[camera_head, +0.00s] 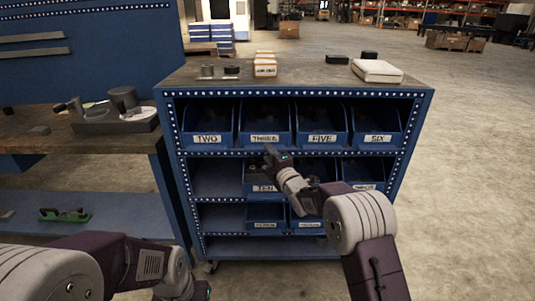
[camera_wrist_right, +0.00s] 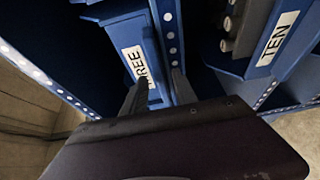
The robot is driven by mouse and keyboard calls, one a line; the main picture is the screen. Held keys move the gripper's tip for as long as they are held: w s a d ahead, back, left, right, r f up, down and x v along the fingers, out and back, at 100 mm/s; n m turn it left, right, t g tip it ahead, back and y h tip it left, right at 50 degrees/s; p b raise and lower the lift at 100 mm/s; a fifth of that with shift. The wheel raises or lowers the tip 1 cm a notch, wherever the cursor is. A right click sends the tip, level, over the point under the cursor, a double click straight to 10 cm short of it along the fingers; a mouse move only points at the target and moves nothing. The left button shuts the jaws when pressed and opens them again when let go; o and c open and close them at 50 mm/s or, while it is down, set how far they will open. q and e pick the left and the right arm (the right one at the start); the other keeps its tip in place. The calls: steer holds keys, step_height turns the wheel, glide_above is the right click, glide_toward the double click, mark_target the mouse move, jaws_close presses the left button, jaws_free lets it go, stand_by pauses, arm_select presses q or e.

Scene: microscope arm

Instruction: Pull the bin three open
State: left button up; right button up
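Bin three (camera_head: 265,125) is a blue bin with a white label, in the top row of the blue rack between bins two and five. Its front looks in line with its neighbours. In the right wrist view, bin three (camera_wrist_right: 112,40) shows its label, partly covered by a finger. My right gripper (camera_head: 271,152) is just below bin three's front. Its two dark fingers (camera_wrist_right: 157,90) are apart, with bin three's lower front edge seen between them; I cannot tell whether they touch it. My left arm is at the bottom left, with its fingers out of frame.
Bin two (camera_head: 208,122), bin five (camera_head: 322,121) and bin six (camera_head: 376,122) share the row. Bin ten (camera_head: 257,174) sits below; it also shows in the right wrist view (camera_wrist_right: 262,66). Small boxes stand on the rack top (camera_head: 300,76). A workbench (camera_head: 50,138) is at left.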

steer(key=shift+w+a, duration=0.25)
steer(key=shift+w, duration=0.4)
jaws_close()
stand_by(1.0)
